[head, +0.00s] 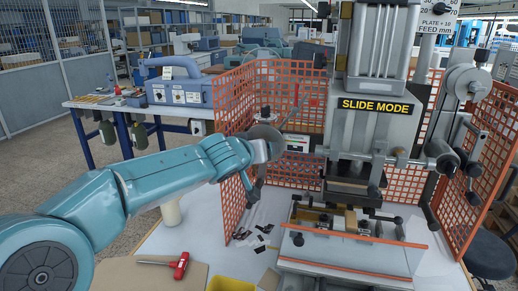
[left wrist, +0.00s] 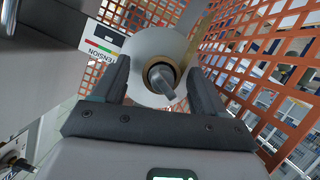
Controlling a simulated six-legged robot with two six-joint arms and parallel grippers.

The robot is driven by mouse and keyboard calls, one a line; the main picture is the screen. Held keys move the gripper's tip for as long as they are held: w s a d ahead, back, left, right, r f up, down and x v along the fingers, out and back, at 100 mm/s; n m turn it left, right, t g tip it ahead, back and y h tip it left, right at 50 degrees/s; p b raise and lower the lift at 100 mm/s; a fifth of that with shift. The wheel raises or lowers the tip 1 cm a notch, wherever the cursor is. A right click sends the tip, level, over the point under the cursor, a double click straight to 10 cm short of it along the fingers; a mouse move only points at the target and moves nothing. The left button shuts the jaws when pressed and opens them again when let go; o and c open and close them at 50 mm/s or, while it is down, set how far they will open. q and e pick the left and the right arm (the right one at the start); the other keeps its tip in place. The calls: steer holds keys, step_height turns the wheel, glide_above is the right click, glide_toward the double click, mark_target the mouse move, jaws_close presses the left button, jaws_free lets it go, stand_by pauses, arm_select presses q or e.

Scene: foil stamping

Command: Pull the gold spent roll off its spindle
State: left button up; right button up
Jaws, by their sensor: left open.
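The spent roll (left wrist: 146,45) is on its spindle (left wrist: 163,82) in the left wrist view, with a pale grey round face and a thin gold edge. In the head view the roll (head: 266,132) shows as a grey disc at the left of the press, partly covered by my left gripper (head: 262,150). My left gripper (left wrist: 158,76) is open, with one finger on each side of the roll's lower part and the spindle end between them. I cannot tell whether the fingers touch the roll. My right gripper is in neither view.
An orange mesh guard (head: 236,118) stands close behind and beside the roll. The press (head: 372,125), marked SLIDE MODE, is to its right. A tension label (left wrist: 103,43) is beside the roll. A red-handled tool (head: 180,265) and yellow bin (head: 231,284) are at the table front.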

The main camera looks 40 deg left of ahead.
arm_select(q)
steer(key=shift+a, duration=0.1)
steer(key=shift+w, duration=0.15)
steer(key=c, duration=1.1)
